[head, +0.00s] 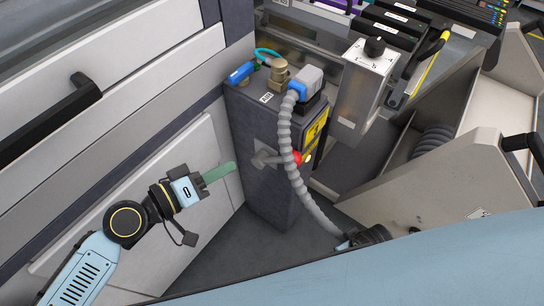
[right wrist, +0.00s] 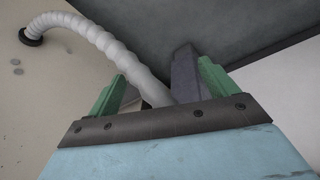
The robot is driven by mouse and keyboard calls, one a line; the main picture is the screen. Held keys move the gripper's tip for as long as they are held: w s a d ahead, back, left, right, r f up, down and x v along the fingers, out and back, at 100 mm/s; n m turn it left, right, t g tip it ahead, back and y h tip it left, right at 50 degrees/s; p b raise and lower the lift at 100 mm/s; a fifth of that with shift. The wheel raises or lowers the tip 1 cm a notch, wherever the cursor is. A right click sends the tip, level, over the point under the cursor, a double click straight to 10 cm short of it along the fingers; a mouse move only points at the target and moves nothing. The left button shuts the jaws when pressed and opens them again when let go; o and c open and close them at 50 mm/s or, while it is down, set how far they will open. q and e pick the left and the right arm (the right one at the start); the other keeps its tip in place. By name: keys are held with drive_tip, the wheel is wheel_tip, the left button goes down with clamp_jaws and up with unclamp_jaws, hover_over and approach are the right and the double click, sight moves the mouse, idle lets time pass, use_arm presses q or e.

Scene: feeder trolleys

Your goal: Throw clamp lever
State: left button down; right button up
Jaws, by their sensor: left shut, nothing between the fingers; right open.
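The clamp lever (head: 268,158) is a grey bar with a red knob on the front of a dark grey box (head: 252,185) in the head view. A grey corrugated hose (head: 291,130) passes in front of it near the knob. My left gripper (head: 219,172), with green fingers, is shut and empty. It is left of the box, with its tips apart from the lever in the picture.
Light panels with a black handle (head: 50,120) stand at the left. A control box with a black knob (head: 368,75) stands behind and right of the dark box. A beige trolley side (head: 440,190) fills the right. Bare dark floor (head: 235,250) lies below the left gripper.

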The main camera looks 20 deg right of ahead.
use_arm(q)
hover_over(273, 160)
drive_tip(key=s+a, duration=0.3)
drive_tip(key=a, duration=0.2)
drive_tip(key=f, duration=0.2)
drive_tip(key=shift+s+d+f+b, duration=0.2)
drive_tip(key=shift+d+f, duration=0.1)
drive_tip(key=shift+d, duration=0.35)
drive_tip(key=shift+s+d+f+b, duration=0.1)
drive_tip(key=shift+d+f+b, duration=0.1)
drive_tip(key=shift+d+f, duration=0.3)
drive_tip(key=shift+s+d+f+b, duration=0.1)
drive_tip(key=shift+d+f+b, duration=0.1)
drive_tip(key=shift+d, duration=0.55)
use_arm(e)
drive_tip(key=shift+w+a+r, duration=0.25)
drive_tip(key=shift+a+r, duration=0.15)
drive_tip(key=shift+r, duration=0.2)
drive_tip(key=shift+w+a+r, duration=0.2)
drive_tip(key=shift+a+r, duration=0.15)
drive_tip(key=shift+r, duration=0.2)
use_arm(q)
drive_tip(key=shift+s, duration=0.1)
use_arm(e)
drive_tip(key=shift+s+d+r, duration=0.1)
